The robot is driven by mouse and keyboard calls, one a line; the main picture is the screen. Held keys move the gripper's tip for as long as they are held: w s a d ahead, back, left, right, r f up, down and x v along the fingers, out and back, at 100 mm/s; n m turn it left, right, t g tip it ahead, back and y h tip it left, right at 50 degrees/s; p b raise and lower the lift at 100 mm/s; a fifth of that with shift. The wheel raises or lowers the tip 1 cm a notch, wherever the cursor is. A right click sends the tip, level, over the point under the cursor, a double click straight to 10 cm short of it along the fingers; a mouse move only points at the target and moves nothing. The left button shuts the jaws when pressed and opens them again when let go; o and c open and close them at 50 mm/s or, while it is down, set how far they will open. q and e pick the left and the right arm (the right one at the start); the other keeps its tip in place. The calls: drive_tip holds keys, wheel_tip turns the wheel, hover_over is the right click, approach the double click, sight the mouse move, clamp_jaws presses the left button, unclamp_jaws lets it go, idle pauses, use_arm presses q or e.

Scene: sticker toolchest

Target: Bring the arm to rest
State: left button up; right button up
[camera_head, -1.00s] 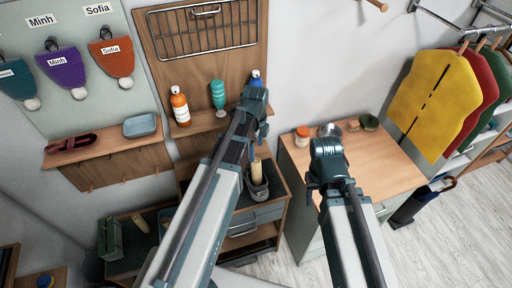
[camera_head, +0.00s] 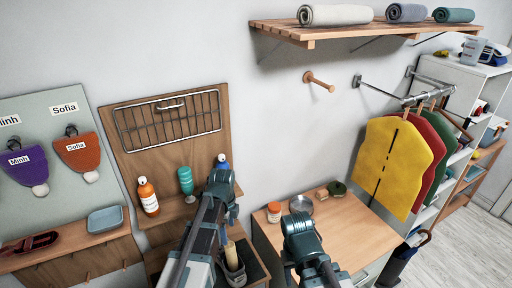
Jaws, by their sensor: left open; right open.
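My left gripper (camera_head: 222,182) is at the end of the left arm, raised in front of the wooden wall panel, near a blue bottle. My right gripper (camera_head: 297,226) is at the end of the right arm, over the front left part of the wooden-topped cabinet (camera_head: 350,235). Both point away from me, and their fingertips are small or hidden behind the wrists. I see nothing held in either one.
An orange-labelled jar (camera_head: 274,211) and a metal bowl (camera_head: 301,204) are on the cabinet. Yellow, red and green garments (camera_head: 394,165) hang at the right. Rolled towels (camera_head: 335,15) lie on a high shelf.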

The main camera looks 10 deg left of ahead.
use_arm(q)
drive_tip(key=s+d+f+n+y+b, duration=0.1)
drive_tip(key=s+d+f+n+b, duration=0.9)
drive_tip(key=s+n, duration=0.4)
drive_tip(key=shift+s+d+f+n, duration=0.15)
drive_tip(key=shift+s+d+n, duration=0.05)
drive_tip(key=shift+d+n, duration=0.45)
